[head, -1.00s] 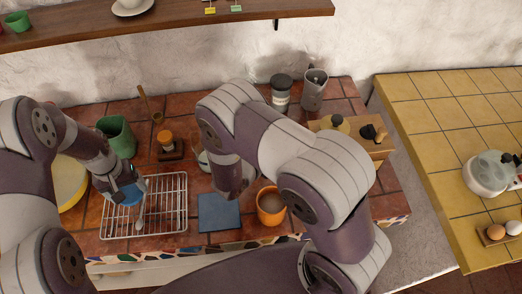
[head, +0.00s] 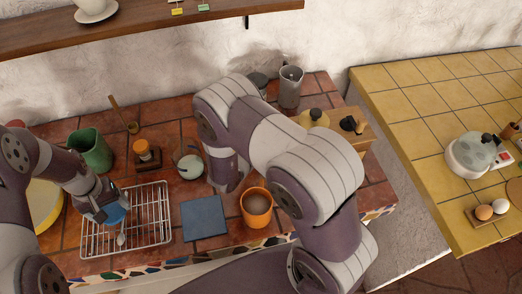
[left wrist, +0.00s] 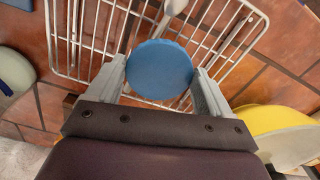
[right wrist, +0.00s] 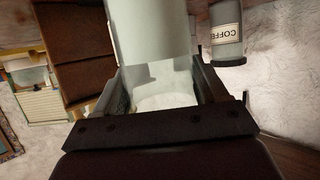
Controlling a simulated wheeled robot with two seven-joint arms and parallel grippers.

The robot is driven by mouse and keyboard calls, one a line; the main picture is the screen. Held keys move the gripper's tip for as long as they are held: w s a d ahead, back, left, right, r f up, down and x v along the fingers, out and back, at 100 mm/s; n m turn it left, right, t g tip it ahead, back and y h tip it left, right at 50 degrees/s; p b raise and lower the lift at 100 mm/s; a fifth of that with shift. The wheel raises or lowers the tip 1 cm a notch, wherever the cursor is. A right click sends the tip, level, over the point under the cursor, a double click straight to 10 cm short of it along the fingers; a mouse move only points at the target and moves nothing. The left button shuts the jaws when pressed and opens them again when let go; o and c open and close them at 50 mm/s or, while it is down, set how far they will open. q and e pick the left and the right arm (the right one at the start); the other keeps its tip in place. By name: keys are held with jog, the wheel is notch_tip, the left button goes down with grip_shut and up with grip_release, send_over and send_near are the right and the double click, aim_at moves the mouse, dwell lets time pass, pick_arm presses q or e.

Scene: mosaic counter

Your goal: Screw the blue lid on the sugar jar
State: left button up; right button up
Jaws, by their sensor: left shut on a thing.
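The blue lid (left wrist: 160,70) is a flat round disc between the fingers of my left gripper (left wrist: 160,88). In the head view my left gripper (head: 112,212) is shut on the lid (head: 116,215) above the wire rack. In the right wrist view a clear glass jar (right wrist: 155,40) with white contents stands between the fingers of my right gripper (right wrist: 160,90). How firmly they close on it cannot be told. In the head view my right arm hides much of that gripper. A round glass thing (head: 190,166) with pale contents shows beside it; I cannot tell if it is the same jar.
The wire rack (head: 158,188) holds a spoon (head: 121,238). A blue mat (head: 204,217) and an orange mug (head: 257,206) lie to its right. A green pitcher (head: 91,151) stands behind it. A coffee jar (right wrist: 226,35) stands beyond my right gripper.

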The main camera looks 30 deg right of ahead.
grip_shut()
notch_tip(320, 180, up, 10)
jog(key=shift+b, duration=0.3)
dwell(0.4)
